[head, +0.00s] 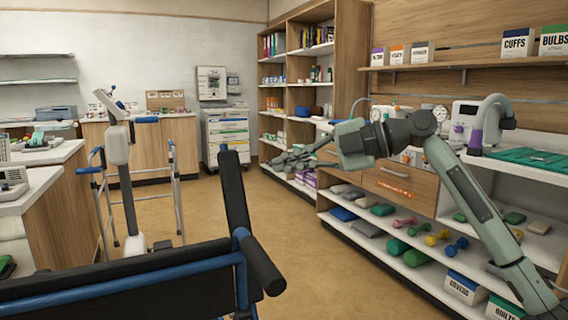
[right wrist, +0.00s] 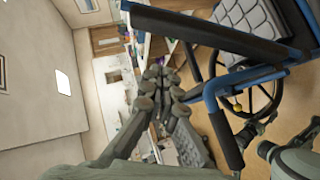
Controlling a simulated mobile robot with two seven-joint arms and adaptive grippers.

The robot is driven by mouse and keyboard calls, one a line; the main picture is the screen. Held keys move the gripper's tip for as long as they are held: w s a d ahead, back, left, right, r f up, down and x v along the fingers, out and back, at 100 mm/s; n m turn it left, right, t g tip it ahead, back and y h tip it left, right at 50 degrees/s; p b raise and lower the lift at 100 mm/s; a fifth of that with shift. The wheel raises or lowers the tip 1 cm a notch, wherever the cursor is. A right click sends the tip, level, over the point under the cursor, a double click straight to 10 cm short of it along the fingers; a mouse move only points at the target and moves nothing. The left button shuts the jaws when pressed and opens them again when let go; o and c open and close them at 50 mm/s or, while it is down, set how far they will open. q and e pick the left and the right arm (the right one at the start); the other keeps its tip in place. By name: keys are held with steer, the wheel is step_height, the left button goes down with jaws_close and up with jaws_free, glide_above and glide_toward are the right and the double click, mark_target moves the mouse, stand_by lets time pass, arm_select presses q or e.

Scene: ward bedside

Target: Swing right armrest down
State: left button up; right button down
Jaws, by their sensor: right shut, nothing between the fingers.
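The wheelchair's black backrest (head: 130,285) and blue frame (head: 242,285) fill the bottom of the head view. The right armrest (head: 234,190) stands swung up, its black pad nearly upright. A black push handle (head: 264,266) sticks out below it. My right gripper (head: 285,160) is shut and empty, to the right of and beyond the raised armrest, not touching it. In the right wrist view the closed fingers (right wrist: 160,80) hold nothing, and a long black bar (right wrist: 205,28), seemingly the armrest, lies to their upper right, apart from them.
A shelf unit (head: 342,215) with dumbbells and folded items runs along the right, near my right arm. A walker (head: 172,185) and a white-grey stand (head: 118,150) are at left. Brown floor (head: 215,205) lies open beyond the wheelchair.

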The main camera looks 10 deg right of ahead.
mark_target(230, 179)
arm_select(q)
steer(key=shift+s+f+p, duration=0.25)
steer(key=shift+f+p, duration=0.25)
steer(key=shift+f, duration=0.7)
steer(key=shift+s+f+p, duration=0.2)
steer(key=shift+f+p, duration=0.25)
steer(key=shift+f, duration=0.75)
arm_select(e)
steer(key=shift+w+a+f, duration=0.65)
steer(key=shift+w+a, duration=0.4)
steer(key=shift+a, duration=0.2)
steer(key=shift+w+a+f, duration=0.7)
steer(key=shift+w+a, duration=0.35)
steer(key=shift+a, duration=0.2)
steer(key=shift+w+a+f, duration=0.65)
steer(key=shift+w+a, duration=0.4)
steer(key=shift+a, duration=0.2)
